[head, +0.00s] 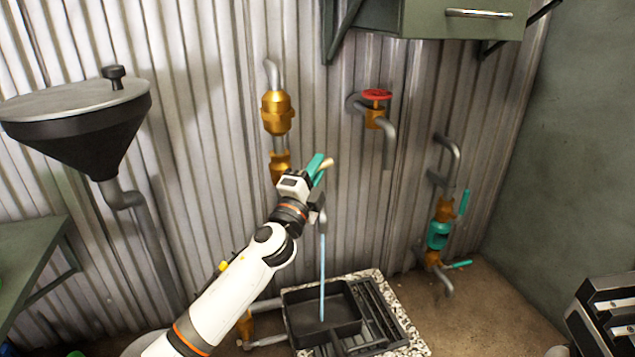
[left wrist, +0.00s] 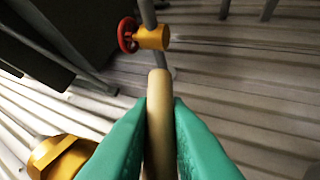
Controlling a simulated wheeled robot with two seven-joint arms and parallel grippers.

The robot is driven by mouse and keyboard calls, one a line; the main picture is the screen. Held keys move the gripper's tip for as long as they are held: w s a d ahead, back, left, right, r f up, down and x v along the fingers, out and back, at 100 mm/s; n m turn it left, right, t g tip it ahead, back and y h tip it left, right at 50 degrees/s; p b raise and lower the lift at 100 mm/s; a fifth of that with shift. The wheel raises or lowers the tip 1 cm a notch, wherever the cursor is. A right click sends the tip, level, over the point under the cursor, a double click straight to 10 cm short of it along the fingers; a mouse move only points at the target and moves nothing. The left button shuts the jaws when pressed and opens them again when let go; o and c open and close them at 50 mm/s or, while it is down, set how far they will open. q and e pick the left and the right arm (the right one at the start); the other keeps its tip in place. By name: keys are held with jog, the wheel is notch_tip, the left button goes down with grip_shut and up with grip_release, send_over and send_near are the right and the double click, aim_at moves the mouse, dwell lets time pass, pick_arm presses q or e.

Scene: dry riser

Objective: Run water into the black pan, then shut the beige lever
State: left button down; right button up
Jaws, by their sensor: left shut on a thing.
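My left gripper (head: 319,168) is shut on the beige lever (head: 327,163), on the brass riser by the wall. In the left wrist view the lever (left wrist: 159,120) sits between the teal fingers (left wrist: 160,135). A thin blue stream of water (head: 322,265) runs down from a grey spout (head: 322,218) beside the gripper. It falls into the black pan (head: 300,298), which lies on a speckled slab on the floor. The valve body behind my gripper is mostly hidden. My right gripper is not in view.
A red-handled tap (head: 377,95) is right of the riser; it also shows in the left wrist view (left wrist: 128,35). Further right is a pipe with teal levers (head: 464,203). A black funnel (head: 85,130) hangs at left, a green cabinet (head: 460,20) above.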

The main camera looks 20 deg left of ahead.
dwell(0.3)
pick_arm(q)
jog(key=c, duration=1.4)
grip_release()
jog(key=p+v, duration=0.2)
jog(key=v, duration=1)
jog(key=shift+f, duration=0.1)
